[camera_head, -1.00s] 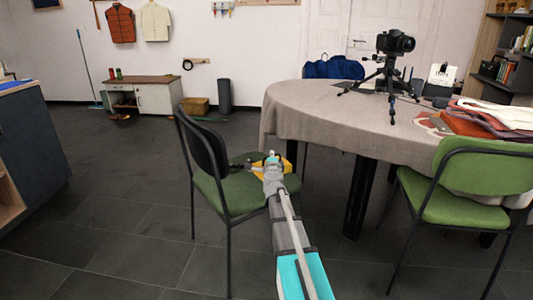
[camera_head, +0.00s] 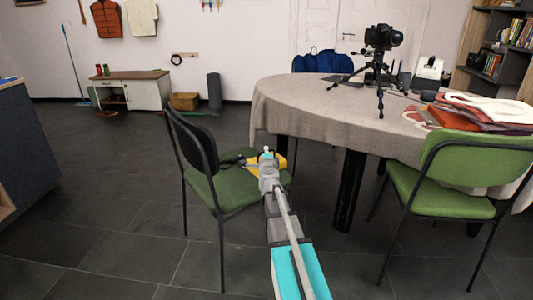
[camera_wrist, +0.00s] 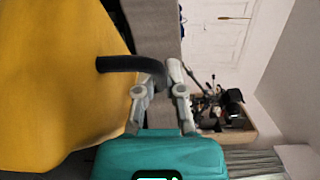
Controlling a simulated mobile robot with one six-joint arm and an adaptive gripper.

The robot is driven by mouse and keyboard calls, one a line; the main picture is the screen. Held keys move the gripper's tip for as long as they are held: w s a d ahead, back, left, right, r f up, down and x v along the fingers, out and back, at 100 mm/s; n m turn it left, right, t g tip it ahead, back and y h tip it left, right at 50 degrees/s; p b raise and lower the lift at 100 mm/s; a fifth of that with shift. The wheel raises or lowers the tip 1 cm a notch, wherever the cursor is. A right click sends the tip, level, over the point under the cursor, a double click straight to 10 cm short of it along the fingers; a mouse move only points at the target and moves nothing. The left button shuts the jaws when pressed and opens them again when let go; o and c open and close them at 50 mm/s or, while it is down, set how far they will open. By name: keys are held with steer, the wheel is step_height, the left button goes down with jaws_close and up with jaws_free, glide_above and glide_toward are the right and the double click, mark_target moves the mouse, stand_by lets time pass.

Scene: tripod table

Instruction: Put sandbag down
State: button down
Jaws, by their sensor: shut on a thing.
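The sandbag is yellow with a black handle. In the head view the yellow sandbag (camera_head: 280,161) shows partly behind my gripper (camera_head: 267,157), over the green chair seat (camera_head: 225,190). I cannot tell whether it touches the seat. In the wrist view the sandbag (camera_wrist: 60,80) fills the left side, and its black handle (camera_wrist: 120,64) runs to my gripper (camera_wrist: 162,82). The jaws are shut on this handle. My gripper and arm hide part of the sandbag in the head view.
The round table (camera_head: 300,100) with a grey cloth stands just right of the sandbag. Another green chair (camera_head: 450,180) is at right. Tiled floor (camera_head: 110,210) is clear at left.

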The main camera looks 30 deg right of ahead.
steer(key=shift+r, duration=0.1)
step_height(320, 180, up, 42)
steer(key=p, duration=4.2)
steer(key=shift+a, duration=0.15)
